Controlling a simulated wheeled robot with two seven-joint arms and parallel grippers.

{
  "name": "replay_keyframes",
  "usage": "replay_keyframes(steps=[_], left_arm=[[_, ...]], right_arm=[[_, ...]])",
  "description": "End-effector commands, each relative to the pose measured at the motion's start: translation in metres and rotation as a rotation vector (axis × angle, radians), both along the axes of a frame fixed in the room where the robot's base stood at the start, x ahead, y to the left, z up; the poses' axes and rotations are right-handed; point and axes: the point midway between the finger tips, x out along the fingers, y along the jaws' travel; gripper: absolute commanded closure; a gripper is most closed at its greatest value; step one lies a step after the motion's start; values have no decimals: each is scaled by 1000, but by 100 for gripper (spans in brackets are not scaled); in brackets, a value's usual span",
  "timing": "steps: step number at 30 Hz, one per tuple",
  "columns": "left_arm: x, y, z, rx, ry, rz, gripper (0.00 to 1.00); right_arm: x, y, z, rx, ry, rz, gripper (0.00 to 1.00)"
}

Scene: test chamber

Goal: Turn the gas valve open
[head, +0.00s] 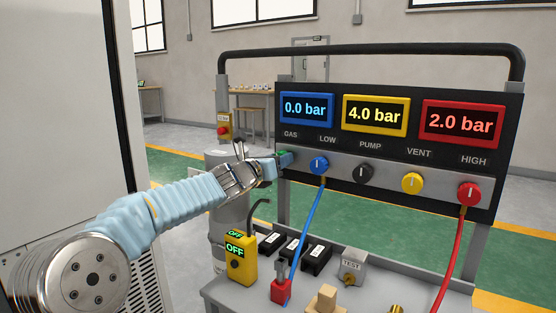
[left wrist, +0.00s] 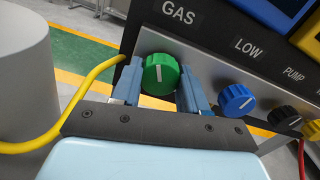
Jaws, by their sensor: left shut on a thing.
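The green gas valve knob (left wrist: 160,74) sits on the grey strip of the panel under the GAS label (left wrist: 179,12). Its white mark stands close to upright in the left wrist view. My left gripper (left wrist: 160,88) is shut on the knob, with one blue finger on each side. In the head view my left gripper (head: 281,161) reaches the panel's left end and mostly hides the knob. The blue display (head: 306,108) reads 0.0 bar, the yellow display (head: 375,115) 4.0 bar and the red display (head: 461,124) 2.0 bar. My right gripper is out of view.
To the right along the strip are a blue LOW knob (head: 319,166), a black PUMP knob (head: 363,173), a yellow VENT knob (head: 412,183) and a red HIGH knob (head: 469,194). Blue (head: 309,228) and red (head: 453,260) hoses hang below. A yellow detector (head: 241,262) reads OFF.

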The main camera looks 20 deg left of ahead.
Motion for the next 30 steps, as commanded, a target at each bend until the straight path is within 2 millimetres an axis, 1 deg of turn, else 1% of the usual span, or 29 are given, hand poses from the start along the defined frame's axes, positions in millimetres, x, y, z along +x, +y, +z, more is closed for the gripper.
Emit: replay_keyframes(steps=[21, 30], left_arm=[[0, 1, 1, -672, 96, 2, 87], [0, 1, 0, -914, 129, 2, 87]], right_arm=[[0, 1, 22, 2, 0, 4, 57], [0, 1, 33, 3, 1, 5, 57]])
